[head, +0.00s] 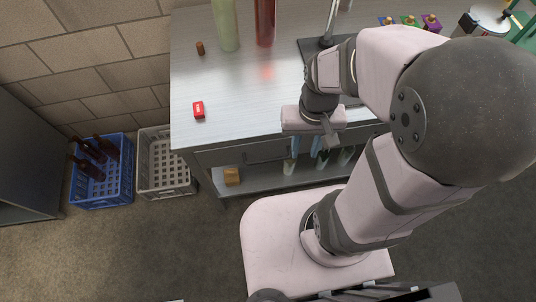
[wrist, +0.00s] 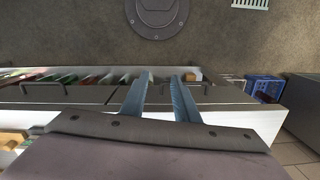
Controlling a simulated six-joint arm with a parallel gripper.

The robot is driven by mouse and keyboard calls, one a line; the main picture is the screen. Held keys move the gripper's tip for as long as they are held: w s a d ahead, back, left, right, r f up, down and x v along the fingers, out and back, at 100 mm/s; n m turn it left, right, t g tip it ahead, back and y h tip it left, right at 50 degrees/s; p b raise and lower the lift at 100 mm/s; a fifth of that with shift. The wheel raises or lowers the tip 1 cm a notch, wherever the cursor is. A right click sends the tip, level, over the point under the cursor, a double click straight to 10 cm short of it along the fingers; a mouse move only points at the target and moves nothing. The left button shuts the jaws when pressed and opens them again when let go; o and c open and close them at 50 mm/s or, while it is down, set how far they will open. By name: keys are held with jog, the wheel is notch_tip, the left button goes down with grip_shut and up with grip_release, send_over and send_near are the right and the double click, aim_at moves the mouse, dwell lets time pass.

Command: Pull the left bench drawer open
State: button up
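The left bench drawer (head: 240,156) is a grey front under the left part of the bench top and looks shut. Its bar handle (head: 268,161) shows below the bench edge. In the wrist view the left drawer (wrist: 228,96) is on the right, and part of its handle (wrist: 207,88) shows beside my fingers. In the head view my gripper (head: 308,145) is at the bench front, right of the left drawer's handle. Contact with the handle cannot be told.
A blue crate (head: 100,200) with bottles and a grey crate (head: 167,190) stand left. Another drawer handle (wrist: 42,87) shows in the wrist view.

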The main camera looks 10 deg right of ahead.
jog(key=s+f+m+g+y+b, duration=0.3)
jog(key=s+f+m, duration=0.1)
jog(key=f+m, duration=0.35)
jog(key=m+t+y+b, duration=1)
jog(key=m+y, duration=0.3)
jog(key=m, duration=2.1)
send_near(267, 160)
jog(key=a, duration=0.2)
jog(key=shift+n+h, duration=0.25)
jog(key=shift+h, duration=0.05)
jog(key=shift+w+p+x, duration=0.15)
jog(key=shift+x, duration=1.9)
jog(key=shift+w+p+x, duration=0.15)
jog(key=shift+w+x, duration=0.05)
jog(key=shift+x, duration=1.8)
jog(key=shift+d+f, duration=0.15)
jog(key=shift+c, duration=0.7)
grip_shut()
